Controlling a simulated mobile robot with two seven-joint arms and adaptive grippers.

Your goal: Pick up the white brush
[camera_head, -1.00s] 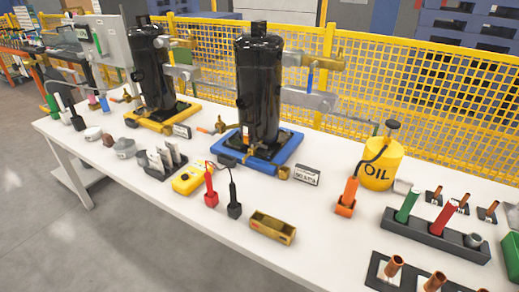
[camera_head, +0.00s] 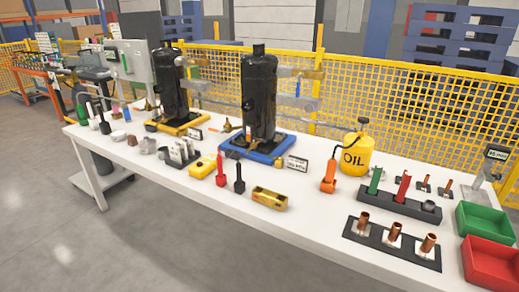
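I cannot make out the white brush for certain. A cluster of small upright tools (camera_head: 93,113) stands in dark holders at the far left end of the white table (camera_head: 240,207). It includes green and dark pieces and some pale parts, too small to tell apart. Neither of my grippers is in view.
Two black compressors stand on a yellow base (camera_head: 178,126) and a blue base (camera_head: 255,147). A yellow oil can (camera_head: 356,158), copper fittings (camera_head: 395,237), a green bin (camera_head: 487,225) and a red bin (camera_head: 490,262) are at right. Yellow mesh fence runs behind; open floor (camera_head: 60,220) is at front left.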

